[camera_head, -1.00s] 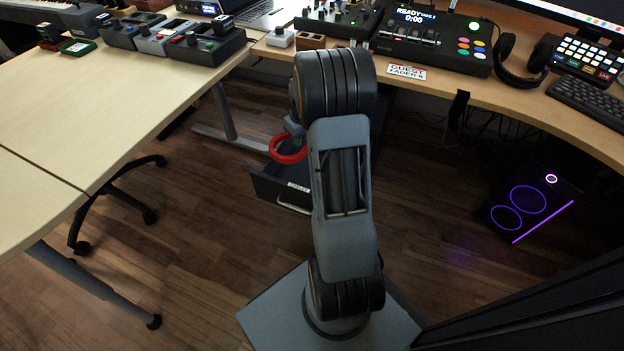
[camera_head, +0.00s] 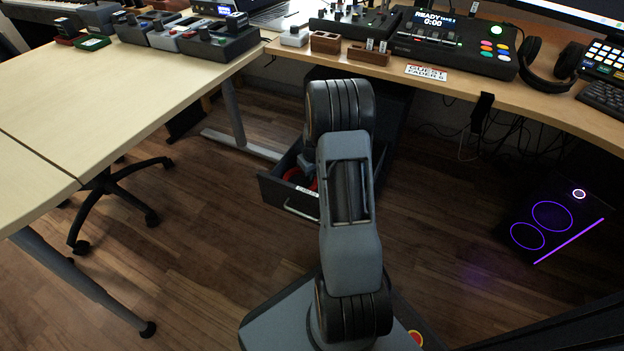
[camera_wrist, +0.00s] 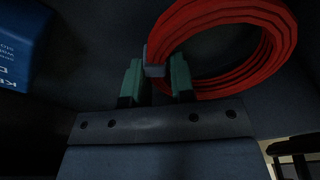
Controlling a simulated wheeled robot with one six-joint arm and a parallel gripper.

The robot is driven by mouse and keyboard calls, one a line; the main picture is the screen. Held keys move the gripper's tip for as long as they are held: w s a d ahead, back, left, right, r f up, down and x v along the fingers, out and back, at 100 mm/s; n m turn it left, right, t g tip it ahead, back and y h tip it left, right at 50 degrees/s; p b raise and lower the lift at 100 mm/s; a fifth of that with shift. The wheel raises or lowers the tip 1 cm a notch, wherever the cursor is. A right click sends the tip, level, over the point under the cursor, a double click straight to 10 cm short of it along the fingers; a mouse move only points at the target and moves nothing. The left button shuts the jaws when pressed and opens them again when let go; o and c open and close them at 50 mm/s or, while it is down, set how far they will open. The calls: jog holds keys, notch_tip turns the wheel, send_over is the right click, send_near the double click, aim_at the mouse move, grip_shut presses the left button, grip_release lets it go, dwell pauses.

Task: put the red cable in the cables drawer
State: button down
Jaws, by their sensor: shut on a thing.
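The red cable (camera_wrist: 222,18) is a coiled ring in the wrist view. My gripper (camera_wrist: 154,75) is shut on the cable at a grey tie on the near left of the coil. In the head view part of the red cable (camera_head: 313,184) shows inside or just above the open cables drawer (camera_head: 287,199), beside my arm. The drawer is dark, with a white label and a light handle on its front. My arm hides the right part of the drawer and most of the gripper. I cannot tell whether the cable touches the drawer floor.
A blue object with white lettering (camera_wrist: 20,42) is at the left of the wrist view. The desk edge (camera_head: 440,86) runs above the drawer. The light table (camera_head: 110,95) stands to the left. Chair legs (camera_head: 110,185) and a dark computer case (camera_head: 555,220) flank open floor.

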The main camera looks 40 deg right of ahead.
jog(key=shift+f, duration=1.1)
jog(key=shift+f+b, duration=0.1)
jog(key=shift+b, duration=0.2)
jog(key=shift+f, duration=0.15)
jog(key=c, duration=1)
grip_release()
jog(key=r+p, duration=0.1)
jog(key=r, duration=0.3)
jog(key=s+r+p, duration=0.1)
jog(key=r+p, duration=0.1)
jog(key=r, duration=0.2)
jog(key=r+p, duration=0.2)
jog(key=r, duration=0.2)
jog(key=shift+s+a+r, duration=0.1)
jog(key=shift+s, duration=0.1)
jog(key=s+a+r, duration=0.3)
jog(key=a+r, duration=0.6)
jog(key=a, duration=0.2)
jog(key=shift+t, duration=0.6)
jog(key=s+a+r, duration=0.1)
jog(key=s+a, duration=0.2)
jog(key=s, duration=0.1)
jog(key=s+a+r, duration=0.2)
jog(key=s+a, duration=0.2)
jog(key=s+a+r, duration=0.2)
jog(key=s+a, duration=0.1)
jog(key=s, duration=0.1)
jog(key=shift+s+a+r, duration=0.25)
jog(key=shift+s+a, duration=0.1)
